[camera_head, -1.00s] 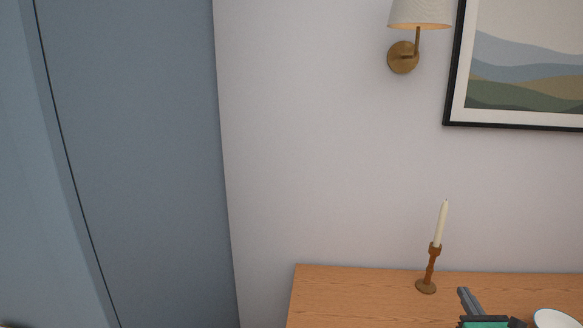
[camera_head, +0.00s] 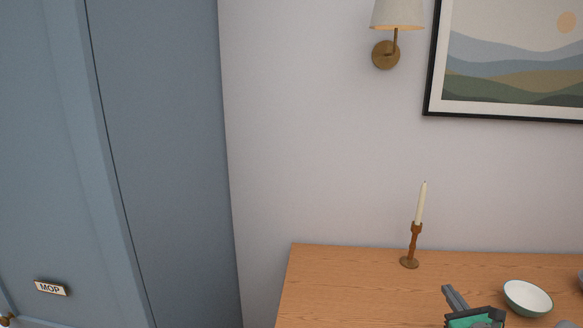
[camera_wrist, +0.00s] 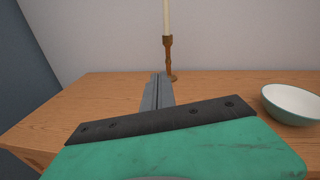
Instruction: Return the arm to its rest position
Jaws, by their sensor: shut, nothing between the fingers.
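My gripper (camera_head: 455,295) is at the bottom right of the head view, above the wooden table top. In the wrist view its grey fingers (camera_wrist: 157,92) lie together beyond a dark bar and a green body, pointing toward the candlestick. The gripper is shut with nothing in it. Most of my arm is out of the picture.
A wooden table (camera_head: 340,285) stands against the wall. On it are a candlestick with a white candle (camera_head: 414,240) and a bowl (camera_head: 528,298), right of my gripper. A blue cupboard (camera_head: 165,150) with a MOP label (camera_head: 51,288) stands left. A lamp (camera_head: 386,54) and picture (camera_head: 510,60) hang above.

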